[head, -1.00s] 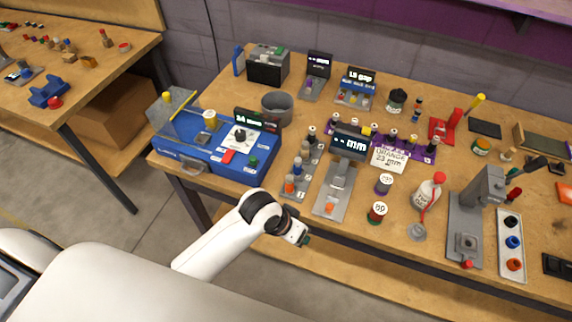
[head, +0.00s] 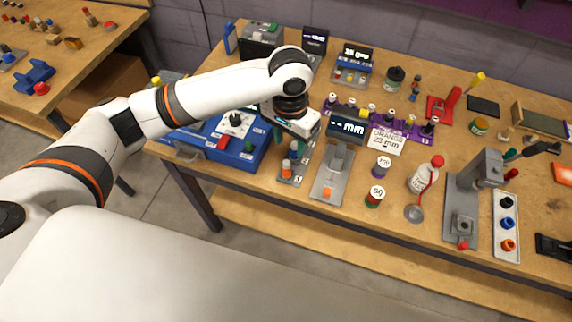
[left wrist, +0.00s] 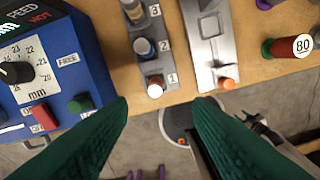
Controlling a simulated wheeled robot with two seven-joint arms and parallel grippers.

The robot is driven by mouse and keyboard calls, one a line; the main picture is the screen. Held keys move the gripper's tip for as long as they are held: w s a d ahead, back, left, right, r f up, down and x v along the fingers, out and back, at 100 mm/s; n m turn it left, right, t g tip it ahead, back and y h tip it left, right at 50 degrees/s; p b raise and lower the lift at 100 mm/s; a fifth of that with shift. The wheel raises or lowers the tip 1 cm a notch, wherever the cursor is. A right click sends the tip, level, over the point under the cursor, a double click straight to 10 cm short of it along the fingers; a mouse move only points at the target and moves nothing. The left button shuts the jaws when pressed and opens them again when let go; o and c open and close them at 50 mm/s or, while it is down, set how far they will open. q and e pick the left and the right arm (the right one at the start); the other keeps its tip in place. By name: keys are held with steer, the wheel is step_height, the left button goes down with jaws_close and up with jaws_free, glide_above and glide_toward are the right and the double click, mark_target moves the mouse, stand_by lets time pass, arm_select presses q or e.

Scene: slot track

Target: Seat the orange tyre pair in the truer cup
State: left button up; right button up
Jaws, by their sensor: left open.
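A grey rack (head: 283,179) numbered 1, 2, 3 holds small tyre pieces. An orange piece (head: 287,170) stands at its front, at number 1; in the left wrist view it shows a pale top (left wrist: 155,89). Another orange piece (head: 327,192) sits at the front of the grey gauge (head: 322,180). The blue machine with a mm dial (head: 258,157), apparently the truer, is partly behind my left arm; I cannot make out its cup. My left gripper (left wrist: 161,103) is open and empty, its dark green fingertips either side of the rack's front end. I cannot tell its height.
A card reading orange 23 mm (head: 386,142) leans on a purple rack behind the gauge. Reels (head: 374,197), a white bottle (head: 425,175) and a grey press (head: 462,205) stand to the right. The table's front edge is close to the rack.

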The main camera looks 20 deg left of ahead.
mark_target(286, 162)
arm_select(q)
steer(key=shift+a+f, duration=0.1)
steer(key=shift+f, duration=0.05)
step_height(286, 162, down, 6)
steer(key=shift+p, duration=0.55)
steer(key=f, duration=0.1)
steer(key=f+p, duration=0.1)
steer(key=f, duration=0.2)
steer(key=shift+s+a+f, duration=0.1)
steer(key=shift+a+f, duration=0.15)
steer(key=shift+f, duration=0.45)
steer(key=shift+c, duration=0.8)
jaws_close()
